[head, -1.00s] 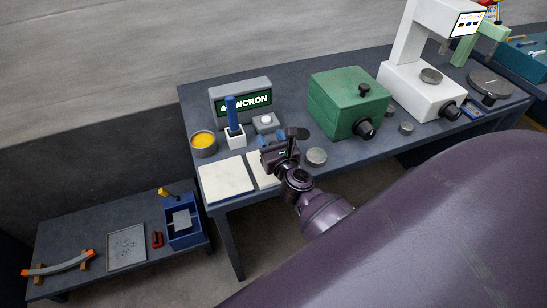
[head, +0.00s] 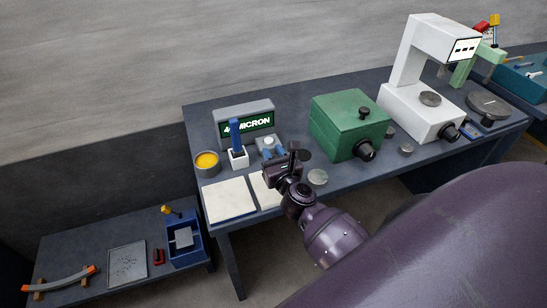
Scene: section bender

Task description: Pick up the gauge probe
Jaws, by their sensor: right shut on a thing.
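The gauge probe (head: 269,142) seems to be the small grey piece with a pale round top, on the bench in front of the display; it is small and partly hidden. My right gripper (head: 272,152), with blue fingertips, is at it and shut on it. The fingers and wrist cover its near side, and I cannot tell whether it is clear of the bench. My left gripper is not in view.
Close by are a display (head: 247,121), a blue upright tool in a white holder (head: 238,158), a yellow-filled cup (head: 206,163) and a pale plate (head: 229,199). A green box (head: 340,127) and a white instrument (head: 418,112) stand to the right.

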